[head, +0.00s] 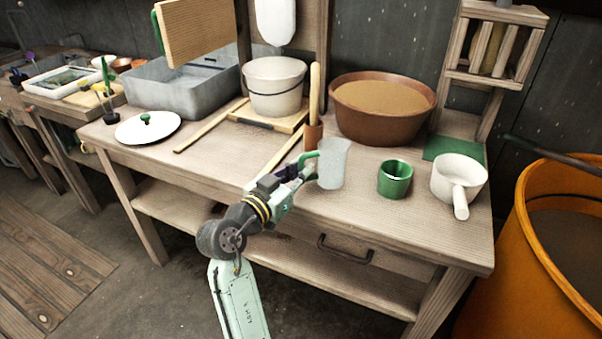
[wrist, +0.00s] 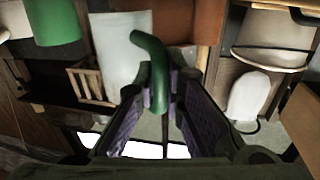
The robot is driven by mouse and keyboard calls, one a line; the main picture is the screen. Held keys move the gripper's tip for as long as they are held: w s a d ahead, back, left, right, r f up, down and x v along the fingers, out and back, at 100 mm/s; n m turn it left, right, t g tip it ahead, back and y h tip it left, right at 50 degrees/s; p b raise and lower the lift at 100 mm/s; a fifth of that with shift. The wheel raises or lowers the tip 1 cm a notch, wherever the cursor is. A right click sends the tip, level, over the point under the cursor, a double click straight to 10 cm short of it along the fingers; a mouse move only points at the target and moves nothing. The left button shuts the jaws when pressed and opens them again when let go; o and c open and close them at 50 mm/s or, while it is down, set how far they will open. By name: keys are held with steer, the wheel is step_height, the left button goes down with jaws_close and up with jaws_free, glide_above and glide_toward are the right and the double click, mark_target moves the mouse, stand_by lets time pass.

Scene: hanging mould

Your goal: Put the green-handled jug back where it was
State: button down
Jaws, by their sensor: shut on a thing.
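The green-handled jug (head: 333,165) is pale grey-white and roughly upright over the front middle of the workbench. Its green handle (head: 304,158) points left, towards my gripper (head: 299,170). My gripper is shut on this handle. In the wrist view the curved green handle (wrist: 154,62) sits between the purple-padded fingers, and the pale jug body (wrist: 118,48) lies beyond it to the left. I cannot tell whether the jug's base touches the bench top. A green mat (head: 441,148) lies at the back right, partly hidden by a white handled pot (head: 460,175).
A green cup (head: 394,181) stands between the jug and the white pot. Behind are a brown basin (head: 382,125), a terracotta holder (head: 313,137) with a wooden tool, and a white bucket (head: 274,98). The bench (head: 230,165) is clear at front left. An orange barrel (head: 520,260) stands right.

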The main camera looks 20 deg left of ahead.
steer(key=shift+f, duration=0.9)
steer(key=shift+f, duration=0.25)
steer(key=c, duration=1.7)
jaws_free()
steer(key=shift+r, duration=0.1)
steer(key=shift+r, duration=0.15)
steer(key=b+v, duration=0.3)
steer(key=v, duration=0.9)
